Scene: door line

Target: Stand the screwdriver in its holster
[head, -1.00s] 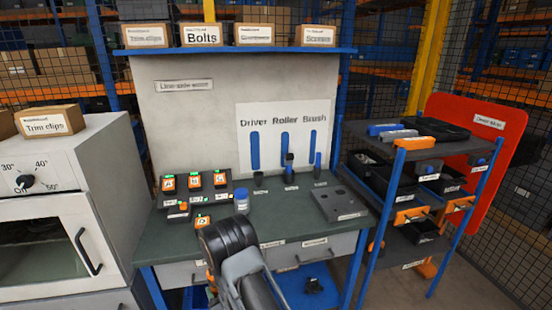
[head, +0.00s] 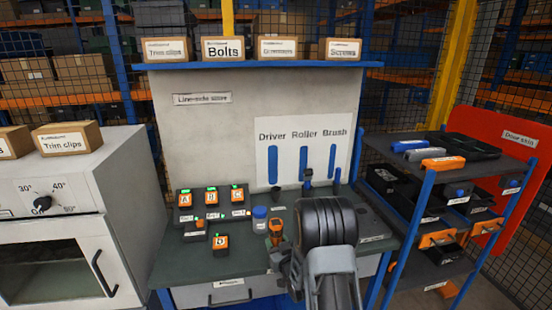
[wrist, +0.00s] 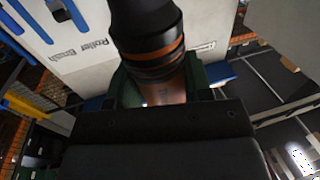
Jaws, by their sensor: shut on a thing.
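The screwdriver (head: 276,226), with an orange and black handle, is upright or nearly so just left of my arm in the head view. In the wrist view its thick dark handle with an orange ring (wrist: 148,40) rises from between the jaws. My gripper (wrist: 166,88) is shut on it; in the head view my arm hides most of the jaws. The Driver holster (head: 277,188) is a small dark cup at the back of the bench, below the blue Driver outline. It looks empty and stands beyond the screwdriver, apart from it. The screwdriver's lower end is hidden.
The Roller tool (head: 308,178) and Brush tool (head: 337,176) stand to the right of the Driver holster. A white jar with a blue lid (head: 260,219) is close left of the screwdriver. Several orange-labelled units (head: 221,241) stand further left. A shelf cart (head: 425,165) is at right.

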